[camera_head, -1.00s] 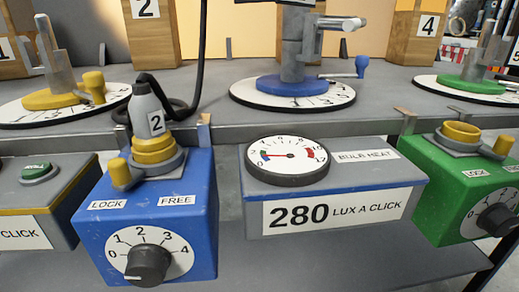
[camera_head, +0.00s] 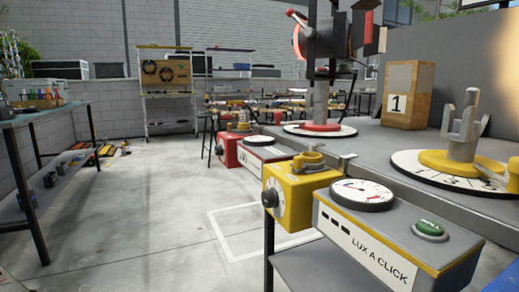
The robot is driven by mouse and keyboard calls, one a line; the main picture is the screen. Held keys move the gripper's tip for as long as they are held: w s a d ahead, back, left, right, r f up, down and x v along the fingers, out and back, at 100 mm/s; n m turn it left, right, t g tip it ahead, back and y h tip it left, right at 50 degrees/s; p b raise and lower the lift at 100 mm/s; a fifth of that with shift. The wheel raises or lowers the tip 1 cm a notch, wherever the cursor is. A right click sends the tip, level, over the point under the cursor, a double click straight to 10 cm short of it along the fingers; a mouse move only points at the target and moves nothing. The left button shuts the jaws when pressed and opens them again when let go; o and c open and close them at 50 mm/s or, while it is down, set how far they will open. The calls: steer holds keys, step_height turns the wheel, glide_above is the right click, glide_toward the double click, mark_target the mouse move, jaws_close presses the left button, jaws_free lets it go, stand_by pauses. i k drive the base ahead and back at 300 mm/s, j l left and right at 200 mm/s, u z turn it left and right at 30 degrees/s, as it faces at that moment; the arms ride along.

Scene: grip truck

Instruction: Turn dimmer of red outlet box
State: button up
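The red outlet box (camera_head: 229,153) sits at the far end of the bench's front edge, left of centre. It is small at this distance. A dark round shape on its left side may be the dimmer knob (camera_head: 219,150), but its setting cannot be read. A red and grey meter box (camera_head: 262,150) is beside it. My gripper is not in view.
A yellow outlet box (camera_head: 292,194) with a dark knob and a grey meter box (camera_head: 395,232) with a green button (camera_head: 430,229) jut from the near bench edge. Open concrete floor (camera_head: 140,215) lies left of the bench. A work table (camera_head: 40,117) stands at far left.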

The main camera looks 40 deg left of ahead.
mark_target(218, 149)
steer(key=u, duration=1.3)
